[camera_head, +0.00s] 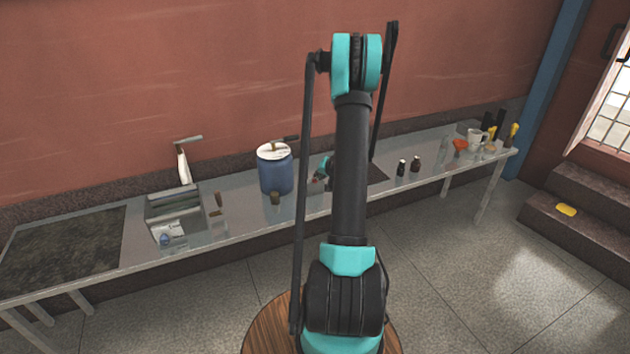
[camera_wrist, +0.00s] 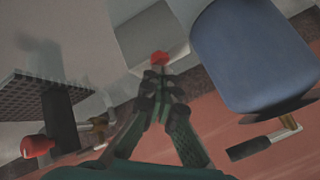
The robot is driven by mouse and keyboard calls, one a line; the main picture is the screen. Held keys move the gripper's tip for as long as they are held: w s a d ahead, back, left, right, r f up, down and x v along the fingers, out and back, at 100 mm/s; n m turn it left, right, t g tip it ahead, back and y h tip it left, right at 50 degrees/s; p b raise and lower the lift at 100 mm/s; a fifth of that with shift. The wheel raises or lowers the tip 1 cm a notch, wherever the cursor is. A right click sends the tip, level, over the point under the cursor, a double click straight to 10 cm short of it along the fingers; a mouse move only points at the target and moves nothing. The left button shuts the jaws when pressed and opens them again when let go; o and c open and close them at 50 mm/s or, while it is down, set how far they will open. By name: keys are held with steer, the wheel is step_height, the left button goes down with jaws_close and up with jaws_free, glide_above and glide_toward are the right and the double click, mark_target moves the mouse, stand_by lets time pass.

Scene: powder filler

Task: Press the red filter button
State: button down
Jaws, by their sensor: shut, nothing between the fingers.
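In the wrist view a small red button (camera_wrist: 159,57) sits on a light grey block (camera_wrist: 152,33). My gripper (camera_wrist: 160,75) is shut and empty, its dark fingertips right at the button's near edge and covering part of it. Whether they touch it or how far it is pressed cannot be told. A second red knob (camera_wrist: 37,145) shows at the lower left on a dark part, apart from the fingers. In the head view my gripper (camera_head: 320,176) is small, low over the bench beside my arm, and the button cannot be made out.
A blue drum with a pale lid (camera_head: 275,173) stands close left of my gripper; its blue body also shows in the wrist view (camera_wrist: 250,50). A black perforated plate (camera_wrist: 35,95) is at the left there. Two dark bottles (camera_head: 408,167) stand farther right on the grey bench (camera_head: 240,218).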

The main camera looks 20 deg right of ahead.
steer(key=shift+r, duration=0.3)
step_height(320, 180, up, 6)
stand_by(0.7)
